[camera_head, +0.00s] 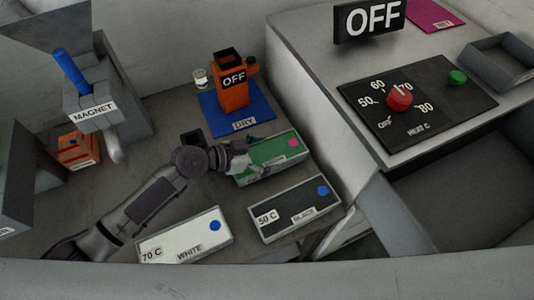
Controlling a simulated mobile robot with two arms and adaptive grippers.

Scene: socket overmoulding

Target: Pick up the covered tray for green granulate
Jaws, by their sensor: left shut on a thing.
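The fingertips cover part of the lid, so the exact contact is hard to see. I cannot tell whether the tray is raised off the table. My right gripper is not in view.
The black tray (294,213) and white tray (184,241) lie nearer. Behind stands an orange dryer (232,92) marked OFF on a blue mat (259,107). The grey machine (310,75) with its heat panel (446,88) borders the right. A magnet unit (93,95) stands at left.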

